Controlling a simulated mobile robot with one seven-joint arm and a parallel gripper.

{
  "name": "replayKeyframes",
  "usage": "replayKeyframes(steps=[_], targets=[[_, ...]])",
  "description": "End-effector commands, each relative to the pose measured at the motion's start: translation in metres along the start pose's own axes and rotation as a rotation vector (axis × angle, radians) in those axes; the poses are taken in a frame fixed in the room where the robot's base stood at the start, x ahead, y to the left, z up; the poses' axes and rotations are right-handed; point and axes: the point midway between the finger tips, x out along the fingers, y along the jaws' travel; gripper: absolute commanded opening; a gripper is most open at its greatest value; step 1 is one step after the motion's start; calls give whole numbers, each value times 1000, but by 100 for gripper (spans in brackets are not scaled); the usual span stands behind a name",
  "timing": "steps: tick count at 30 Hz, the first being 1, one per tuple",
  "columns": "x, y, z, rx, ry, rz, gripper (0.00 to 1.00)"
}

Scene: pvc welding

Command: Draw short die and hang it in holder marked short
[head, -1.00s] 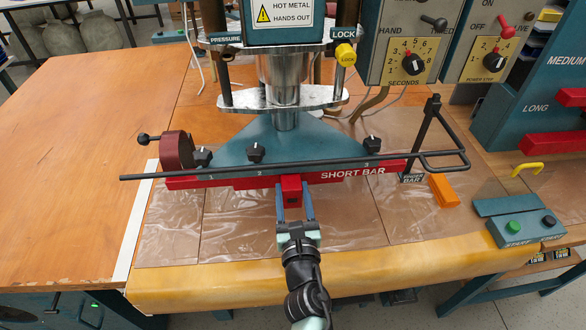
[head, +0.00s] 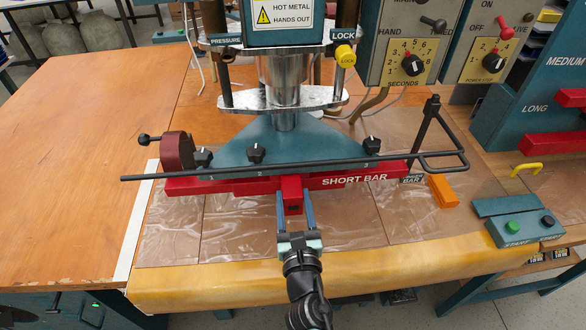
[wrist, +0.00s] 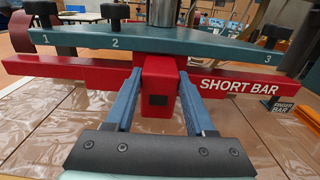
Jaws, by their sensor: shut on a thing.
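The red bar labelled SHORT BAR (head: 354,181) lies lengthwise under the front edge of the teal press head (head: 290,146), partly covered by it. A red block (head: 292,184) sticks out from the bar's middle toward me. My gripper (head: 294,202) is shut on this block, one blue finger on each side. In the wrist view the fingers flank the block (wrist: 158,78), and the bar (wrist: 70,80) shows to both sides. The teal rack (head: 550,85) at right shows the words LONG and MEDIUM with red bars on it. No holder marked short is in view.
A thin black rod frame (head: 240,170) runs across the press front and rises at right. An orange block (head: 442,190) and a START control box (head: 520,222) lie to the right. Clear film covers the bench front. The wooden table (head: 80,170) at left is bare.

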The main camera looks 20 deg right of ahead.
Motion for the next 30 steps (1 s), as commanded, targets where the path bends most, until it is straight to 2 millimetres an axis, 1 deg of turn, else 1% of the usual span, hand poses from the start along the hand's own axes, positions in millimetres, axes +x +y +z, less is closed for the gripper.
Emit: replayKeyframes(steps=[2,30], targets=[[-3,0,4,0,-7,2,0],[-47,1,4,0,-7,3,0]])
